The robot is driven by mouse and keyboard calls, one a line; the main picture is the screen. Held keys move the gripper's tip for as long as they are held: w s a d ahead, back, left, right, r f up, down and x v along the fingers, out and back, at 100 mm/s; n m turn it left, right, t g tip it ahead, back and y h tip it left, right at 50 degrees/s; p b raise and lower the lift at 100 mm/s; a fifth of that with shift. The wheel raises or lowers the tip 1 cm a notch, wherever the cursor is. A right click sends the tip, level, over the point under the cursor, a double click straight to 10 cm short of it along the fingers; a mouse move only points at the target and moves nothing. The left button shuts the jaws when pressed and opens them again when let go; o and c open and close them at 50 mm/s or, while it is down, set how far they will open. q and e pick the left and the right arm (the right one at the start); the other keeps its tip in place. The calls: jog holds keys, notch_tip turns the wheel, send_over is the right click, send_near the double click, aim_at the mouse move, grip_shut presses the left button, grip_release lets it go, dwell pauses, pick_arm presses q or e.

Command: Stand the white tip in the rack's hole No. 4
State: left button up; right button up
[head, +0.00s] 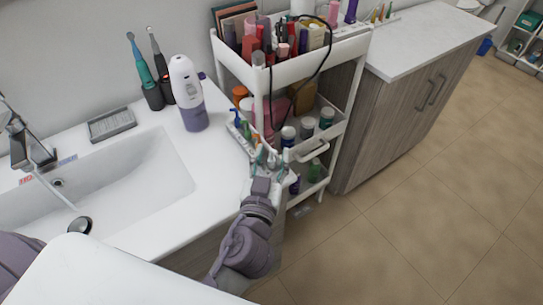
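A small white rack (239,136) stands near the right edge of the white counter. Blue, green and yellow tips (245,128) stand upright in it. I cannot make out the white tip or the hole numbers.
A sink (110,185) is on the left. A white cart (330,55) full of cosmetics stands close to the right, with a dark cable hanging over it. Counter left of the rack is clear.

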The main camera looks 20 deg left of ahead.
pick_arm(q)
jog(key=s+d, duration=0.1)
jog(key=s, duration=1.1)
jog(key=shift+d, duration=0.2)
dwell(0.6)
jog(key=s+d+f+m+g+h, duration=0.1)
jog(key=s+f+m+g+h, duration=0.2)
jog(key=f, duration=1.4)
jog(key=d+f+m+g, duration=0.15)
jog(key=f+g, duration=0.35)
jog(key=f, duration=1.1)
jog(key=s+a+f+m+g, duration=0.1)
jog(key=s+a+f+g, duration=0.15)
jog(key=s+f, duration=0.4)
jog(key=s+a+f+g, duration=0.2)
jog(key=s+a+f, duration=0.15)
jog(key=f, duration=0.65)
jog(key=s+a+f+n+g, duration=0.1)
jog(key=s+a+f+g, duration=0.1)
jog(key=s+a+f, duration=0.2)
jog(key=s+a+f+g, duration=0.2)
jog(key=s+a+f, duration=0.2)
jog(key=s, duration=0.4)
jog(key=shift+a+f+n+y, duration=0.15)
jog(key=shift+f+n+y, duration=0.25)
jog(key=shift+f, duration=0.2)
jog(key=shift+s, duration=0.15)
